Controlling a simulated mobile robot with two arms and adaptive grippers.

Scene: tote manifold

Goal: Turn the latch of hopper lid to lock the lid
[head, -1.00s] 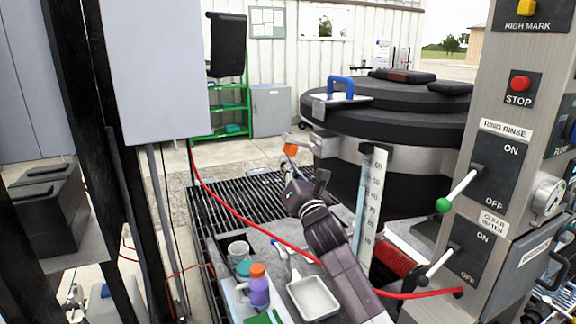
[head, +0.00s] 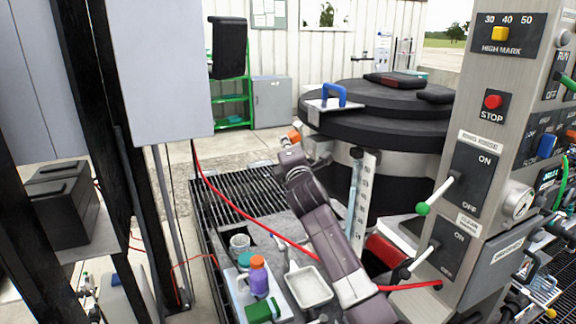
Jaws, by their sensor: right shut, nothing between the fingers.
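The hopper lid (head: 400,128) is a round black cover on the large tank, with a blue handle (head: 335,94) on a pale plate at its left rim. It lies flat on the tank. The latch (head: 295,136) shows as a small orange tip at the left of the lid, below the rim. My right gripper (head: 291,151) is at the end of the purple-grey arm, just below the orange tip. It is shut and holds nothing. Its fingers are small and partly hidden, so I cannot tell whether they touch the latch. My left gripper is not in view.
A control panel (head: 470,215) with switches stands at the right. A scale strip (head: 361,200) stands upright before the tank. A red hose (head: 232,208) crosses the grating (head: 236,185). A grey cabinet (head: 160,70) blocks the left.

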